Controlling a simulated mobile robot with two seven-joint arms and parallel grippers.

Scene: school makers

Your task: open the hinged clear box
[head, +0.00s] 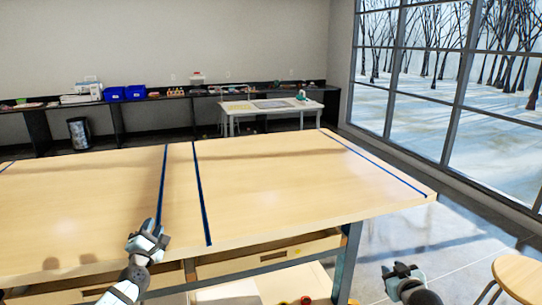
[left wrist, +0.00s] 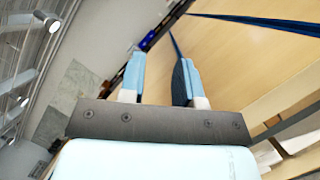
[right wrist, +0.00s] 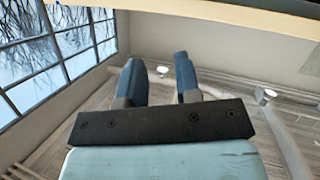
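I cannot make out a hinged clear box in any view. My left gripper (head: 152,230) is at the near edge of the wooden table in the head view. Its two fingers stand apart with nothing between them in the left wrist view (left wrist: 158,80). My right gripper (head: 399,270) is off the table's near right side, over the floor. Its fingers are also apart and empty in the right wrist view (right wrist: 158,80).
The wooden table (head: 270,185) is bare apart from blue stripes. A round stool (head: 520,276) is at the right. Small items (head: 306,300) show under the table.

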